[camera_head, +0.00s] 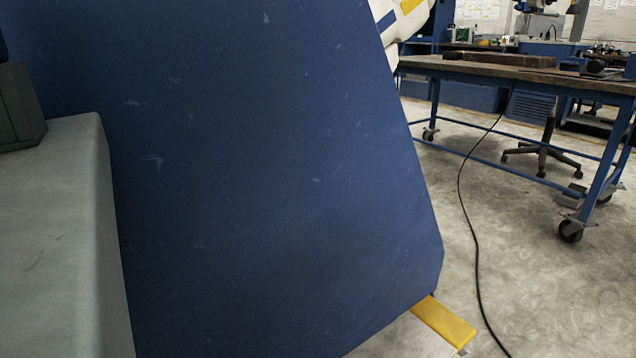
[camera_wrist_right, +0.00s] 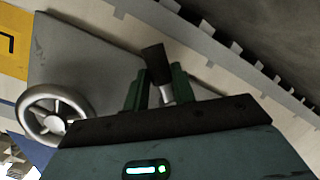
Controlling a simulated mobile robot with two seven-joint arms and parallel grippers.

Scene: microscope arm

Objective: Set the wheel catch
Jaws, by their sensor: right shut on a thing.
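In the right wrist view, my right gripper (camera_wrist_right: 157,84) has its green fingers shut around a short lever with a black grip (camera_wrist_right: 155,62) and a bright metal stem. The lever stands up between the fingers, slightly tilted. A silver spoked wheel (camera_wrist_right: 53,115) is to the left of the gripper, apart from it, beside a grey plate (camera_wrist_right: 80,62). What the lever is fixed to is hidden behind the gripper. Neither gripper shows in the head view, and my left gripper is in no view.
A large scratched blue panel (camera_head: 270,170) fills most of the head view. A yellow bar (camera_head: 445,322) sticks out at its lower right. A grey block (camera_head: 55,230) is at the left. A bench (camera_head: 500,68) on castors, a black cable (camera_head: 472,235) and open floor are at the right.

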